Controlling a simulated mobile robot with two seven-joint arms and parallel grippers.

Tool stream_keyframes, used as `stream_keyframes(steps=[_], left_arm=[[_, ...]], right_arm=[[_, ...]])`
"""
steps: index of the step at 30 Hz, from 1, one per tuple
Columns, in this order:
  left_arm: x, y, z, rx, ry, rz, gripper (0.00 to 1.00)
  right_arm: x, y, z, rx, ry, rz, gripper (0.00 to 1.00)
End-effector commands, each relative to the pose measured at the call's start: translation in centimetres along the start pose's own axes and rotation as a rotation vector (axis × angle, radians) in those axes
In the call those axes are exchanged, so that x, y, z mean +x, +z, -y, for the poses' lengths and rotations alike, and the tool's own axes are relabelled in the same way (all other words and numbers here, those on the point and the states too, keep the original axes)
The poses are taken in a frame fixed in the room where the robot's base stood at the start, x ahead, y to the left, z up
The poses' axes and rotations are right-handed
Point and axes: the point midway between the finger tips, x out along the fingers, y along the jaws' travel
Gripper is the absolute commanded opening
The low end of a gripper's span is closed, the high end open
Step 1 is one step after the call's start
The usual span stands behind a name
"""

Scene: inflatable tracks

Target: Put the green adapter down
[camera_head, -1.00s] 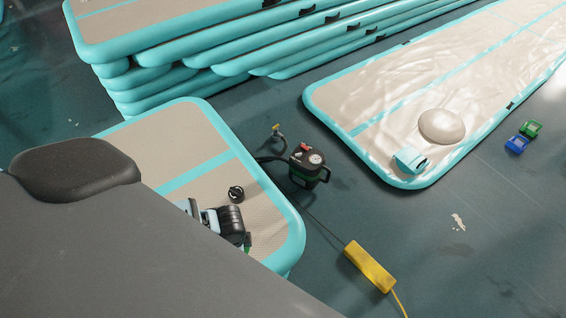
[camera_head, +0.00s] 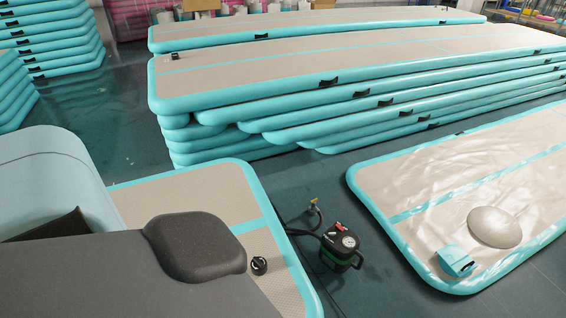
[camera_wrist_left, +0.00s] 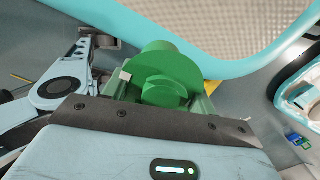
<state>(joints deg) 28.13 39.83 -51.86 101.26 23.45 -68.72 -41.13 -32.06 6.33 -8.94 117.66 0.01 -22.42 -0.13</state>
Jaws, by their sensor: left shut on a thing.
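The green adapter (camera_wrist_left: 165,75) is at the top centre of the left wrist view. My left gripper (camera_wrist_left: 158,95) is shut on it, and the adapter stands out beyond the dark front edge of the gripper. The teal edge of a mat (camera_wrist_left: 245,60) shows behind the adapter; I cannot tell how far apart they are. In the head view the adapter and left gripper are hidden from sight. I cannot make out my right gripper in either view.
A small black round fitting (camera_head: 259,265) lies on the near mat (camera_head: 150,200). A black and green pump (camera_head: 340,247) stands on the floor beside it. A deflated mat (camera_head: 430,190) lies at right, with a beige dome (camera_head: 494,227) on it. Stacked mats (camera_head: 330,62) fill the back.

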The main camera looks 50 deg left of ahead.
Motion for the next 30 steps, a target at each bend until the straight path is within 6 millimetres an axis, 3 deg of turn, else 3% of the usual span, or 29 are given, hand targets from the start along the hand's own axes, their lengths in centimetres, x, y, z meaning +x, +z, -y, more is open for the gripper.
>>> stream_keyframes(steps=[9, 15, 29, 30], left_arm=[[0.8, 4.3, 6.2, -0.004, -0.002, 0.003, 0.34], [1.1, 6.4, 9.2, -0.003, -0.001, 0.001, 0.34], [1.3, 8.1, 11.7, -0.004, -0.003, 0.000, 0.34], [2.3, 7.9, 11.3, -0.003, 0.003, -0.002, 0.34]], right_arm=[[0.5, 0.2, -0.1, -0.002, -0.001, -0.001, 1.00], [0.8, 0.5, -0.1, -0.002, -0.001, 0.002, 1.00], [1.2, 0.7, -0.2, -0.001, -0.001, 0.005, 1.00], [1.3, 0.9, -0.2, -0.001, -0.001, 0.007, 1.00]])
